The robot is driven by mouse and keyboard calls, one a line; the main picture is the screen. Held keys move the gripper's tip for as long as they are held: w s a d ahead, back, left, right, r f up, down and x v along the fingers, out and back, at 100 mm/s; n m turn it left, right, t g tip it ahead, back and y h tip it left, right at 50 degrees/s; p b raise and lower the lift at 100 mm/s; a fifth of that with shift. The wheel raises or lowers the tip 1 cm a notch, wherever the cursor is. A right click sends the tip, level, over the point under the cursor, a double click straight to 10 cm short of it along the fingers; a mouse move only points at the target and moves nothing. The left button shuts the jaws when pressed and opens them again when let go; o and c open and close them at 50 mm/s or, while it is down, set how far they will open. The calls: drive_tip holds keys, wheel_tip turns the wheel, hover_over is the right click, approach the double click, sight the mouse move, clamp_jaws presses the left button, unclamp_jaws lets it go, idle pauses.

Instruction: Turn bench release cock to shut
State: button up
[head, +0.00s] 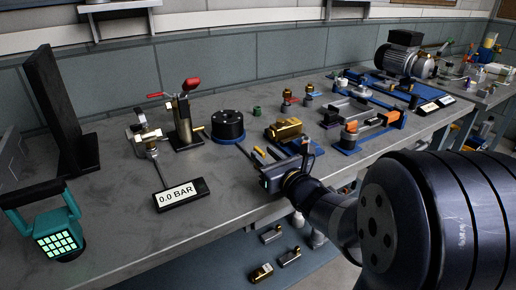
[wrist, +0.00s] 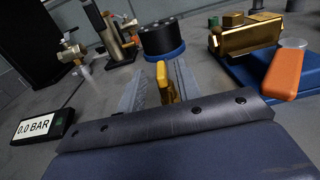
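The release cock, as I take it, is the brass valve (head: 150,135) on a stand behind the "0.0 BAR" readout (head: 180,193) on the left of the bench. In the wrist view the brass valve (wrist: 72,52) is at upper left, above the readout (wrist: 42,126). Its handle position is too small to tell. My gripper (head: 259,154) is to the right of it, near the bench's front edge and apart from it. In the wrist view the fingers of my gripper (wrist: 164,82) appear shut on a small brass piece (wrist: 165,84).
A black round block (head: 228,125) and a gold valve body (head: 284,130) on a blue base are near my gripper. A teal lamp (head: 55,225) is at far left. The front-left bench is mostly clear.

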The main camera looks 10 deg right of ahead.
sight(254, 147)
drive_tip(key=v, duration=0.5)
drive_tip(key=shift+s+d, duration=0.1)
drive_tip(key=shift+s, duration=0.2)
drive_tip(key=x, duration=1.1)
drive_tip(key=shift+w+r, duration=0.1)
drive_tip(key=shift+r, duration=0.05)
drive_tip(key=shift+y+p, duration=0.3)
drive_tip(key=shift+p, duration=0.35)
drive_tip(key=shift+n, duration=0.3)
drive_tip(key=shift+f+b, duration=0.3)
drive_tip(key=shift+b, duration=0.6)
